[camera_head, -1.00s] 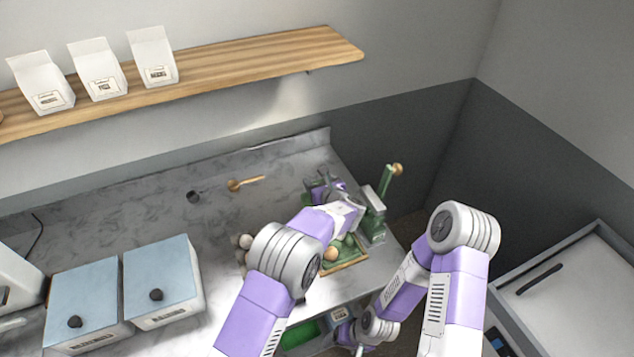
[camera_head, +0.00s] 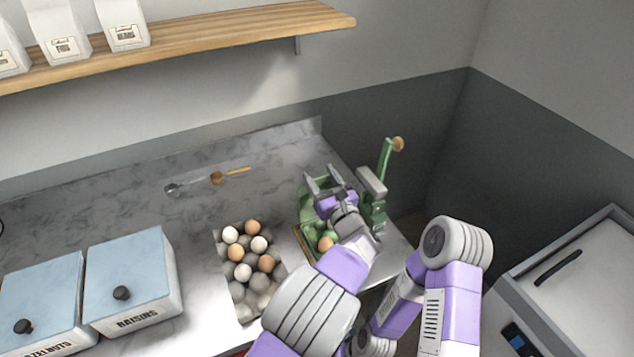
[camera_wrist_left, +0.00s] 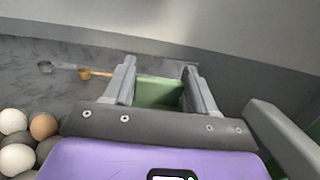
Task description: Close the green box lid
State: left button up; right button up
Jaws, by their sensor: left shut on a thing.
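My left gripper (camera_head: 323,182) reaches over a green thing (camera_head: 306,212) at the right end of the counter. In the left wrist view, a green panel (camera_wrist_left: 158,92) sits between my two fingers, and the gripper is shut on it. I cannot tell for sure whether this panel is the box lid. A brown egg (camera_head: 325,243) shows in the green thing, beside my wrist. My gripper and forearm hide much of the green thing. My right arm shows at the lower right, but its gripper is out of view.
A grey egg tray (camera_head: 243,310) with white and brown eggs lies left of my left arm. A green lever with a round wooden knob (camera_head: 398,144) stands right of the gripper. A raisins bin (camera_head: 150,300) stands at the left. A wooden scoop (camera_head: 217,178) lies at the back.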

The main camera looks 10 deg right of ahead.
pick_arm(q)
jog(key=shift+s+d+f+t+b, duration=0.15)
jog(key=shift+s+d+t+b, duration=0.1)
jog(key=shift+s+t+b, duration=0.35)
